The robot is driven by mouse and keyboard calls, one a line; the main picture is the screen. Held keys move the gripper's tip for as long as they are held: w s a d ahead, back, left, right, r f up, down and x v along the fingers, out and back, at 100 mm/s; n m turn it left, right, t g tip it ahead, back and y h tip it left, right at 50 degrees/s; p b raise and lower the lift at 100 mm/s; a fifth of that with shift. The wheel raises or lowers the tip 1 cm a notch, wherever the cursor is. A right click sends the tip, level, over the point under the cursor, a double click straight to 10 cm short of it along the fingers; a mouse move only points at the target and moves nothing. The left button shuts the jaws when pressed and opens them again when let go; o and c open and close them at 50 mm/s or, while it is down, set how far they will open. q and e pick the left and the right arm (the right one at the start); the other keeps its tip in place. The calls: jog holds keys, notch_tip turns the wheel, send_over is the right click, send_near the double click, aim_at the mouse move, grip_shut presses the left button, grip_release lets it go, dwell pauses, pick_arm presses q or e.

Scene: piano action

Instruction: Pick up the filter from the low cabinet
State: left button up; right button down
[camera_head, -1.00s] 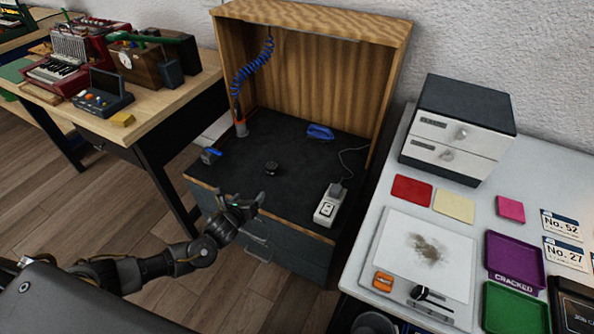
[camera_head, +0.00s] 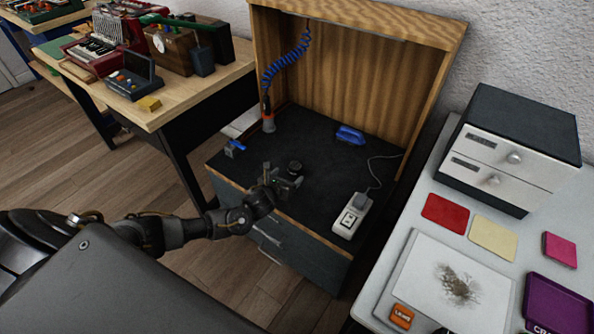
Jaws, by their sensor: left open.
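A small round black piece, which looks like the filter (camera_head: 295,166), sits on the dark top of the low cabinet (camera_head: 325,150). My left gripper (camera_head: 288,180) is open over the cabinet's front part, just in front of the black piece. In the picture its fingers come very close to the piece, and I cannot tell whether they touch it. Nothing shows between the fingers. My right gripper is not in view.
On the cabinet top are a blue tool (camera_head: 350,135), a blue-handled clamp (camera_head: 235,147), a nozzle on a coiled blue hose (camera_head: 268,118) and a white power strip (camera_head: 351,215). A wooden hood stands behind. A white table (camera_head: 408,275) is at right, a wooden table (camera_head: 190,92) at left.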

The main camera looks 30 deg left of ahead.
aim_at(292, 171)
pick_arm(q)
jog(key=b+x, duration=0.1)
jog(key=x, duration=0.4)
jog(key=shift+d, duration=0.1)
jog(key=shift+w, duration=0.2)
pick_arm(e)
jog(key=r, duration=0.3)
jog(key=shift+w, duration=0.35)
pick_arm(q)
jog(key=shift+c, duration=0.2)
jog(key=c, duration=1)
